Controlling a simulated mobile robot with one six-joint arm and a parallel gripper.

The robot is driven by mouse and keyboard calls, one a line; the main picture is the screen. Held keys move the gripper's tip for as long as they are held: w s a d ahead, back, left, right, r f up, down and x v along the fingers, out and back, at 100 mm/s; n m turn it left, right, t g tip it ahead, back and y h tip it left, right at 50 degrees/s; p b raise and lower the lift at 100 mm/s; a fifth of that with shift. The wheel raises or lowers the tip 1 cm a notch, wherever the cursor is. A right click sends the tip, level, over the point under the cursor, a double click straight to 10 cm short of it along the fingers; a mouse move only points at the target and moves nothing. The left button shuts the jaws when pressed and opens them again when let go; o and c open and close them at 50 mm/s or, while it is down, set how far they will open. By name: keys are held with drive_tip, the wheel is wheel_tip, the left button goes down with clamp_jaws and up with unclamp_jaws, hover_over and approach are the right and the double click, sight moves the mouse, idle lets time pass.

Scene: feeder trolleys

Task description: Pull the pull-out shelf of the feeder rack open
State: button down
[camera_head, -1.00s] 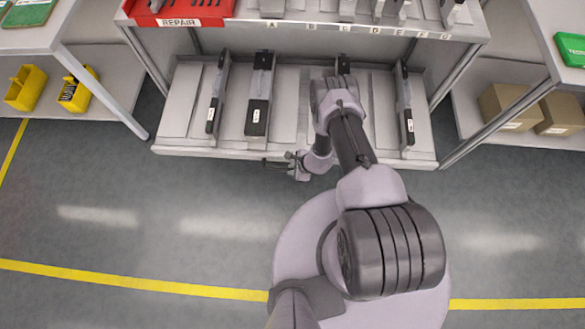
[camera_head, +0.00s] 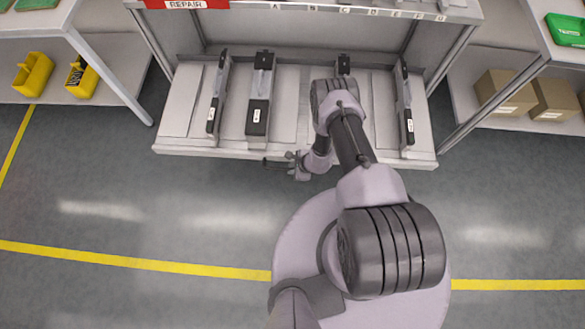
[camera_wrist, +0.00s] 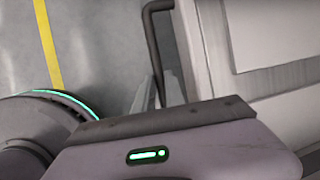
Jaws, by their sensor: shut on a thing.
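The pull-out shelf (camera_head: 300,148) of the feeder rack (camera_head: 375,12) stands out from under the upper deck, with its front edge towards me. Several dark feeders, among them one at the left (camera_head: 259,95), stand on it. My gripper (camera_head: 277,164) is at the shelf's front edge, left of the middle. In the wrist view my gripper (camera_wrist: 158,92) is shut on the dark bar handle (camera_wrist: 151,45), beside the pale shelf front (camera_wrist: 205,60). The fingertips are partly hidden by the gripper body. My arm covers part of the shelf.
A red repair bin (camera_head: 185,4) sits on the upper deck. Side tables stand left and right, with yellow bins (camera_head: 34,74) and cardboard boxes (camera_head: 505,92) on their lower shelves. The floor (camera_head: 150,215) in front is clear, crossed by a yellow line.

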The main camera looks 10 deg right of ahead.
drive_tip(key=c, duration=1.4)
unclamp_jaws()
drive_tip(key=p+v, duration=0.8)
drive_tip(key=v, duration=0.9)
drive_tip(key=shift+r, duration=0.2)
drive_tip(key=shift+s+d, duration=0.1)
